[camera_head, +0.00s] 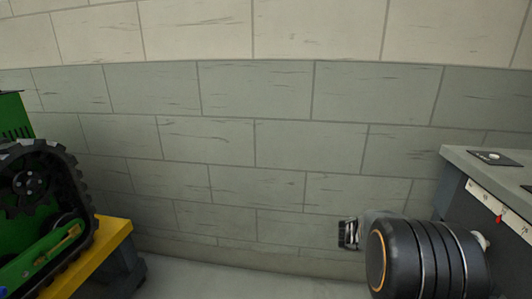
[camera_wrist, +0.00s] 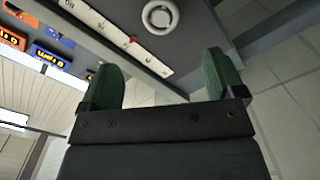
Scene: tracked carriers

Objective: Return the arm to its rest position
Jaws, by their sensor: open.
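My gripper (camera_wrist: 165,80) shows in the wrist view with its two green fingers spread wide apart and nothing between them. My dark, ringed arm (camera_head: 425,258) reaches in at the lower right of the head view, beside the grey bench. The fingers cannot be made out in the head view.
A grey bench (camera_head: 478,158) with a marked scale strip (camera_head: 500,213) and a red pointer stands at the right, close to my arm. A green tracked carrier (camera_head: 40,190) sits on a yellow-edged stand (camera_head: 110,243) at the left. A block wall (camera_head: 260,140) closes the back; floor between is clear.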

